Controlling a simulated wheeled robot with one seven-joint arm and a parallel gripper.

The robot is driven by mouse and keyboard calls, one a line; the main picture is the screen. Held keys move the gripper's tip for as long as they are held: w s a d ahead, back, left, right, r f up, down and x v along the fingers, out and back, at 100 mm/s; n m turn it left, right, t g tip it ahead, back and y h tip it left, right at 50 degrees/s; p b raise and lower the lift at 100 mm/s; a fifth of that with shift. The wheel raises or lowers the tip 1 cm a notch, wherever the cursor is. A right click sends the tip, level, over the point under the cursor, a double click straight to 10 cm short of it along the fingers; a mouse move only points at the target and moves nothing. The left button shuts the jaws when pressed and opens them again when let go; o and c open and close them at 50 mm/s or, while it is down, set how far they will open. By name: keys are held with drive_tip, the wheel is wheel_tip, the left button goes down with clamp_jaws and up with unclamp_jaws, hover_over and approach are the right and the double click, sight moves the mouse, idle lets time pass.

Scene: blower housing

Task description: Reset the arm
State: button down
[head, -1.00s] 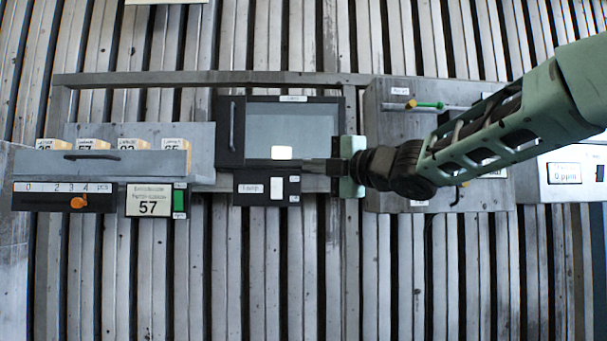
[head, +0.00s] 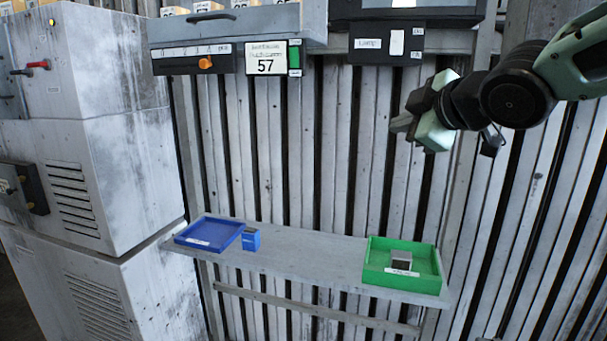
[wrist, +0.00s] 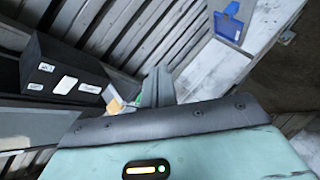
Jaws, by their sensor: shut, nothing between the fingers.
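My gripper (head: 399,126) is in the upper right of the head view, held in the air in front of the slatted wall, below and right of the black lamp panel (head: 386,44). Its fingers point left and are together, with nothing between them. In the wrist view the closed fingers (wrist: 157,88) stick out above the pale green gripper body. They touch nothing that I can see. My arm comes in from the right edge of the head view.
A grey shelf (head: 310,262) below carries a blue tray (head: 209,233), a small blue box (head: 251,239) and a green tray (head: 403,265) with a grey block (head: 401,260). A grey cabinet (head: 130,190) stands left. A drawer unit (head: 235,28) with an orange knob (head: 205,62) hangs above.

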drive_tip(key=s+a+f+m+g+h, duration=0.1)
drive_tip(key=s+a+f+m+g, duration=0.15)
drive_tip(key=s+f, duration=0.45)
drive_tip(key=s+a+f+m+g+h, duration=0.1)
drive_tip(key=s+a+f+m+g, duration=0.2)
drive_tip(key=f, duration=0.6)
drive_tip(key=s+d+f+m+g+h+b, duration=0.1)
drive_tip(key=s+f+g, duration=0.3)
drive_tip(key=s, duration=0.6)
drive_tip(key=s+d+f+m+g+h, duration=0.1)
drive_tip(key=s+f+g, duration=0.2)
drive_tip(key=s+f, duration=0.4)
drive_tip(key=s, duration=0.4)
drive_tip(key=shift+s+f+g+b, duration=0.15)
drive_tip(key=shift+s+g+b, duration=0.05)
drive_tip(key=shift+g+b, duration=0.2)
